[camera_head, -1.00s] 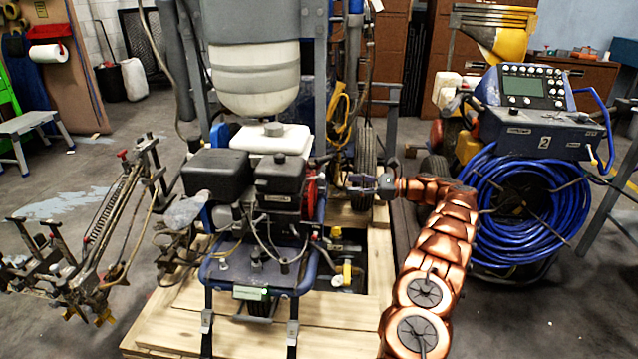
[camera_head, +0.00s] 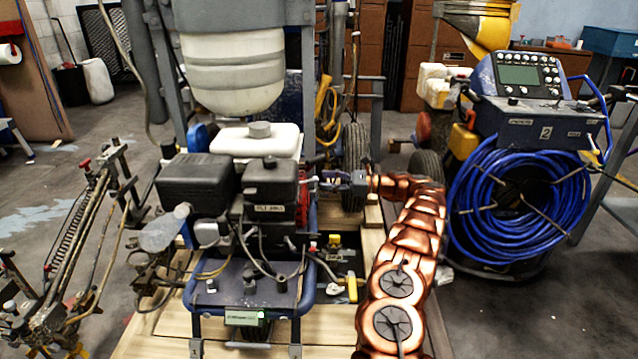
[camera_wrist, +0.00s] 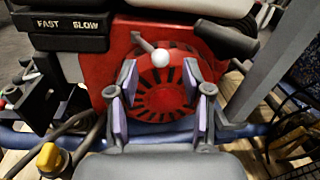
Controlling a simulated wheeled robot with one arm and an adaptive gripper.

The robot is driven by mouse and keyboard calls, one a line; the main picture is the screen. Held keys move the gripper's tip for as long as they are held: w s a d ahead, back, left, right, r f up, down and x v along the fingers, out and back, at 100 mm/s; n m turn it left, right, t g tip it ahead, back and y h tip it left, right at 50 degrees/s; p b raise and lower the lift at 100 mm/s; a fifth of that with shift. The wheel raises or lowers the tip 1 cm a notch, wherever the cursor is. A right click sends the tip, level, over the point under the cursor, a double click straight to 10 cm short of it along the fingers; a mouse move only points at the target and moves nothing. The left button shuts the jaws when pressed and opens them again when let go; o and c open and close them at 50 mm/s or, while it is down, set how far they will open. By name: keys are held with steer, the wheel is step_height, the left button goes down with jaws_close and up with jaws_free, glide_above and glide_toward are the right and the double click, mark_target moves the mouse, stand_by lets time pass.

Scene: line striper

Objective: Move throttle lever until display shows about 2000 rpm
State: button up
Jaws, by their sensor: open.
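The throttle lever shows in the wrist view as a white ball knob (camera_wrist: 160,57) with a short grey stem running up and left, in front of the red engine cover (camera_wrist: 165,100). A black block marked FAST and SLOW (camera_wrist: 68,28) is left of it. My gripper (camera_wrist: 159,78) is open, its two fingers either side of the knob's line, with the knob just past the tips in the picture; contact cannot be told. In the head view my gripper (camera_head: 324,178) is at the engine's right side. A small green-framed display (camera_head: 247,318) is low at the front; its reading is illegible.
The black engine (camera_head: 268,195) and blue frame (camera_head: 245,285) stand on wooden planks (camera_head: 150,335). A grey bar (camera_wrist: 262,70) and a yellow knob (camera_wrist: 50,157) flank my gripper. A blue hose reel (camera_head: 520,205) stands right. Bare floor lies at lower right.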

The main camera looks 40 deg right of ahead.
mark_target(307, 181)
steer(key=x, duration=0.3)
steer(key=shift+b, duration=0.35)
jaws_close()
stand_by(0.4)
